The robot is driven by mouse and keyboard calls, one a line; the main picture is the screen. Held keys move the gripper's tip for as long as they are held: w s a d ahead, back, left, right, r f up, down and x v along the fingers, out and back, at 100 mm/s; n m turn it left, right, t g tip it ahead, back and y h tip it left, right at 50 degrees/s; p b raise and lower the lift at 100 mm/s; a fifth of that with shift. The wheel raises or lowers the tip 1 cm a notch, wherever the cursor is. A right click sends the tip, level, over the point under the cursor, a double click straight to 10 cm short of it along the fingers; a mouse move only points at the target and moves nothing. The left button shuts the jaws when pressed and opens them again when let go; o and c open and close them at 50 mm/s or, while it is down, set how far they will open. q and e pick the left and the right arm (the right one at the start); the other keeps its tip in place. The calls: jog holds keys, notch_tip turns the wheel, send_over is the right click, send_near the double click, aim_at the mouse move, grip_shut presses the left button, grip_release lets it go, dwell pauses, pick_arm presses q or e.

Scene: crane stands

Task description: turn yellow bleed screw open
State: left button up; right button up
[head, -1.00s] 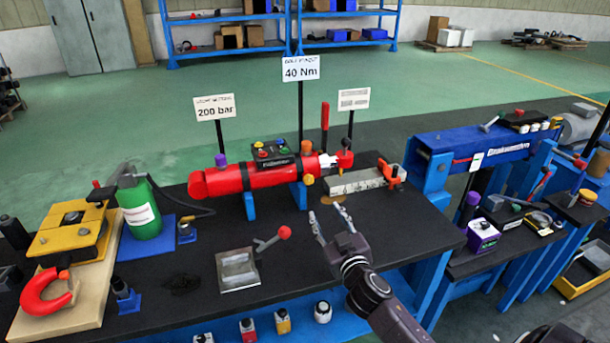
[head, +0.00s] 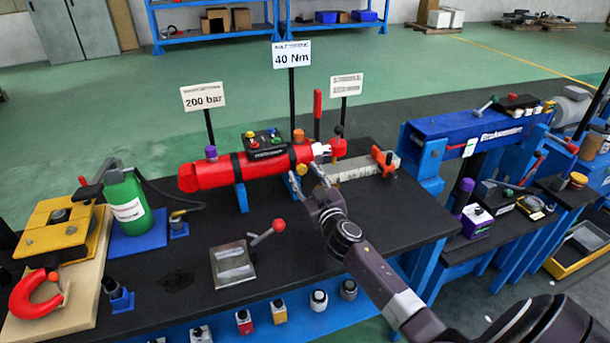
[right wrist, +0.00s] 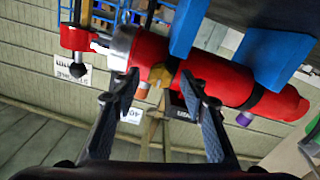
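The yellow bleed screw (head: 302,169) is a small yellow knob on the front side of the red cylinder (head: 215,174), near its right end. In the right wrist view the yellow bleed screw (right wrist: 159,75) shows between and beyond the fingertips, against the red cylinder (right wrist: 222,82). My right gripper (head: 306,180) is open in front of the cylinder, its fingers pointing at the knob. In the right wrist view the right gripper (right wrist: 160,84) has its fingers spread, with nothing held; contact with the knob cannot be told. My left gripper is not in view.
The cylinder rests on blue supports on a black bench (head: 200,290). A grey block with an orange clamp (head: 383,158) lies right of the knob. A red-knobbed lever (head: 279,225) rises from a metal plate in front. A green bottle (head: 126,205) stands at left.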

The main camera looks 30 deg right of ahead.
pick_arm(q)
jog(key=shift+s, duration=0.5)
pick_arm(e)
grip_shut()
jog(key=shift+n, duration=0.4)
jog(key=n, duration=0.4)
jog(key=shift+f+n, duration=0.1)
jog(key=shift+n, duration=0.2)
jog(key=n, duration=1)
jog(key=shift+n, duration=0.4)
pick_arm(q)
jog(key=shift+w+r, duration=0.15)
pick_arm(e)
jog(key=n, duration=0.5)
jog(key=shift+a+f+n, duration=0.1)
jog(key=shift+n, duration=0.2)
